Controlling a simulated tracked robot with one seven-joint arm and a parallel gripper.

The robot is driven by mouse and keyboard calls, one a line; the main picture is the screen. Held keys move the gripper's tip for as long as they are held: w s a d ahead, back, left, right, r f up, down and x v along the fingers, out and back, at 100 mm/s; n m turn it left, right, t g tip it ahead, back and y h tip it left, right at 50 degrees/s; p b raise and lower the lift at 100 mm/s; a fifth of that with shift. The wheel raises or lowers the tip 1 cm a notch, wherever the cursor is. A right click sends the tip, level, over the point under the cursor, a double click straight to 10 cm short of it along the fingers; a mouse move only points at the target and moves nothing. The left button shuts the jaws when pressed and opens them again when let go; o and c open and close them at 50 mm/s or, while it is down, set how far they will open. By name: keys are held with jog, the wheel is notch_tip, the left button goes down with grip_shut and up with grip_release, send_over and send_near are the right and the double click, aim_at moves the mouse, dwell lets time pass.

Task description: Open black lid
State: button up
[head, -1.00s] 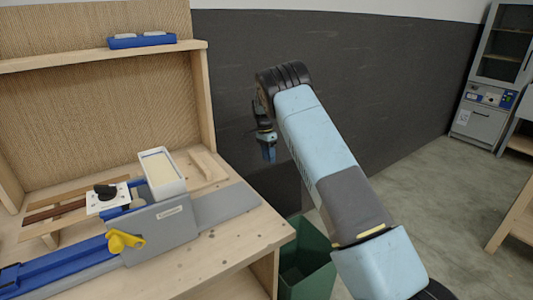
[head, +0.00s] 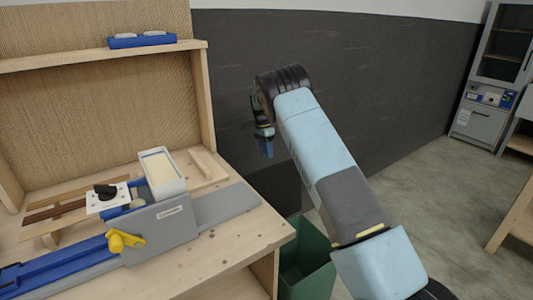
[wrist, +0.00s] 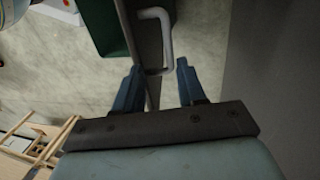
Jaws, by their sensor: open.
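My gripper (head: 265,146) hangs fingers down at the end of the arm, right of the bench and in front of the dark wall. In the wrist view my gripper (wrist: 159,68) has its two blue fingers apart with nothing between them. A pale grey bent handle (wrist: 167,35) lies just beyond the fingertips, beside a dark upright strip (wrist: 143,45); I cannot tell whether they touch the fingers. In the head view a darker panel (head: 283,186) shows low behind the bench's right end. I cannot tell which dark part is the black lid.
A green bin (head: 308,265) stands on the floor right of the bench; it also shows in the wrist view (wrist: 103,25). The wooden bench (head: 225,262) carries a blue and grey jig with a yellow knob (head: 124,241). Open floor (head: 440,190) lies to the right.

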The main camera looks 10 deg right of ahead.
jog(key=v, duration=1.3)
